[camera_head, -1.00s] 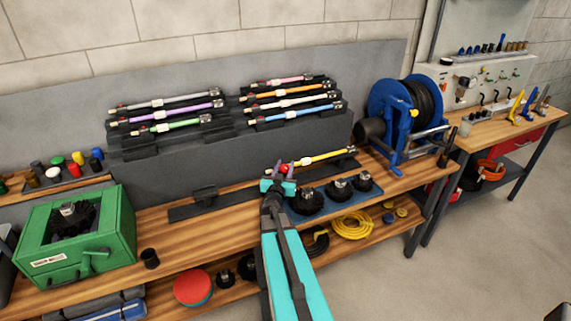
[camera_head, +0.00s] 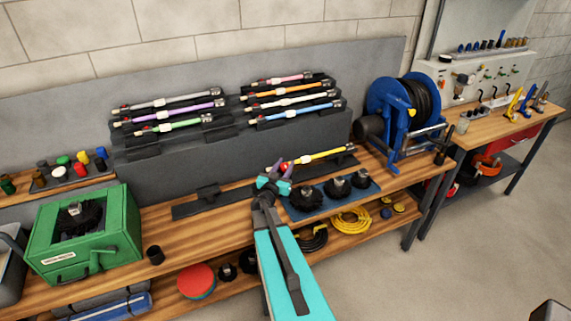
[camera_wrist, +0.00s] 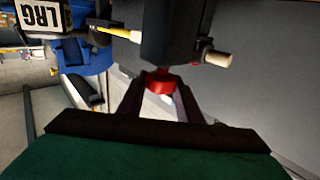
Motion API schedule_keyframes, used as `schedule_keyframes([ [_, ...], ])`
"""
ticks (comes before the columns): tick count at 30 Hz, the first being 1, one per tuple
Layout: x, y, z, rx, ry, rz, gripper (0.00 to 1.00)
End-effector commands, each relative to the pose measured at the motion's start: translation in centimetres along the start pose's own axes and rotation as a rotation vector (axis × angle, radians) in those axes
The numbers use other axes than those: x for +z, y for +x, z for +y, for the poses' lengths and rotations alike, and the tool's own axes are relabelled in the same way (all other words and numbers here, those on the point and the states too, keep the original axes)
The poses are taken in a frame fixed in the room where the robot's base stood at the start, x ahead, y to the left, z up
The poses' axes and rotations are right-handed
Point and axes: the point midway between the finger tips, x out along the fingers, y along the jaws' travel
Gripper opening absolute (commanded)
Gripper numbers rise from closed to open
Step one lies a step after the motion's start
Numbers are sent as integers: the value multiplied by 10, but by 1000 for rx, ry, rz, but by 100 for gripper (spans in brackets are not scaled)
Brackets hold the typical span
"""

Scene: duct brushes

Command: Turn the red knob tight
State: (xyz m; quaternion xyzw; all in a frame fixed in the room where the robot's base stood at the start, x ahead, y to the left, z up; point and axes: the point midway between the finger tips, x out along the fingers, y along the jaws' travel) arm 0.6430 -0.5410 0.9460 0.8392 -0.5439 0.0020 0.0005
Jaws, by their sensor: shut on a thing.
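The red knob (camera_wrist: 159,84) is on the underside, as pictured, of a dark block (camera_wrist: 168,35) in the wrist view. A yellow rod (camera_wrist: 117,33) runs from the block's left side and a cream tip (camera_wrist: 218,59) sticks out on its right. My gripper (camera_wrist: 158,92) has its two fingers on either side of the knob, shut on it. In the head view, my gripper (camera_head: 274,181) is at the left end of the yellow rod (camera_head: 322,155) on its low black stand. The knob (camera_head: 284,167) shows there only as a small red spot by the fingers.
Round black brushes (camera_head: 308,194) stand on a blue mat just right of my gripper. A blue hose reel (camera_head: 400,105) stands further right, a green box (camera_head: 85,238) at left. Racks of coloured rods (camera_head: 290,103) rise behind. An empty black stand (camera_head: 206,200) lies left.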

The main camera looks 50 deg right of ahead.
Motion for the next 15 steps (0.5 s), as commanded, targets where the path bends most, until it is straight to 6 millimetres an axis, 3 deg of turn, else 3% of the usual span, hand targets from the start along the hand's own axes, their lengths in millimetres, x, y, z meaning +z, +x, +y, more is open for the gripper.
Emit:
schedule_keyframes([
  [15, 6, -3, 1, 34, 0, -12, 10],
])
